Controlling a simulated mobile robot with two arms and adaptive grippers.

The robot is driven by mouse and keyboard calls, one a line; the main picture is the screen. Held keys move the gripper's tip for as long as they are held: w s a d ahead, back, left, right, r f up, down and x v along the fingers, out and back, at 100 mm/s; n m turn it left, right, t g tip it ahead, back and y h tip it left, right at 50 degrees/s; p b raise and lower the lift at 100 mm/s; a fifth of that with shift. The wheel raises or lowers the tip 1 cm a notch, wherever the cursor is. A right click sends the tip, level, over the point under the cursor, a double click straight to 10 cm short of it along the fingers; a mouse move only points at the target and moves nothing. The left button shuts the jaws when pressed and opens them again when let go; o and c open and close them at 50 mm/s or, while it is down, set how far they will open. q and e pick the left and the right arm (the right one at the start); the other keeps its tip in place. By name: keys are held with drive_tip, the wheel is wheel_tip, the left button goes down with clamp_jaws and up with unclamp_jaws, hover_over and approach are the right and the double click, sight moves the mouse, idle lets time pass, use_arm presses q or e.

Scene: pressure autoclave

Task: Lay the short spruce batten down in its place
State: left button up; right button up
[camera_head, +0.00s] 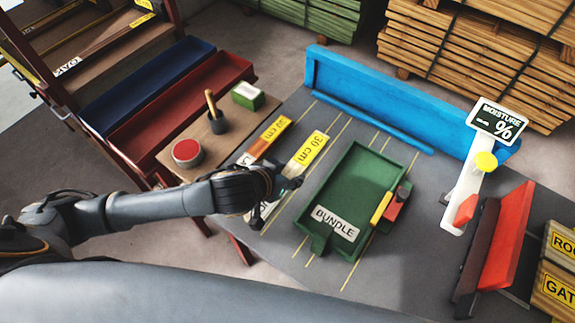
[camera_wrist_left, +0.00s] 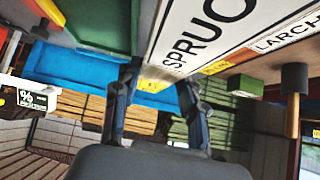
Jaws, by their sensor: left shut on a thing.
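My left gripper (camera_head: 288,186) is low over the grey worktable (camera_head: 290,245), at the near end of a yellow "30 cm" label (camera_head: 308,152). A second yellow "30 cm" label (camera_head: 273,132) lies left of the first. My right gripper is not in view.
A green "BUNDLE" tray (camera_head: 352,165) is right of my gripper, with yellow and red pieces (camera_head: 388,208) at its right side. A blue fence (camera_head: 390,95) closes the back. A moisture meter (camera_head: 495,122) stands right. A red tin (camera_head: 187,152) and green box (camera_head: 248,95) are left.

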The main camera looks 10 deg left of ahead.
use_arm(q)
drive_tip(key=s+d+r, duration=0.2)
drive_tip(key=s+r, duration=0.1)
drive_tip(key=s, duration=0.3)
drive_tip(key=w+a+r+n+y, duration=0.1)
drive_tip(key=w+a+r+n, duration=0.1)
drive_tip(key=a+r, duration=0.3)
drive_tip(key=w+a+r+n+y+b, duration=0.1)
drive_tip(key=w+a+r+n+y, duration=0.1)
drive_tip(key=w+a+r, duration=0.3)
drive_tip(key=shift+w+a+r+t, duration=0.3)
drive_tip(key=shift+a+r, duration=0.1)
drive_tip(key=shift+a, duration=0.5)
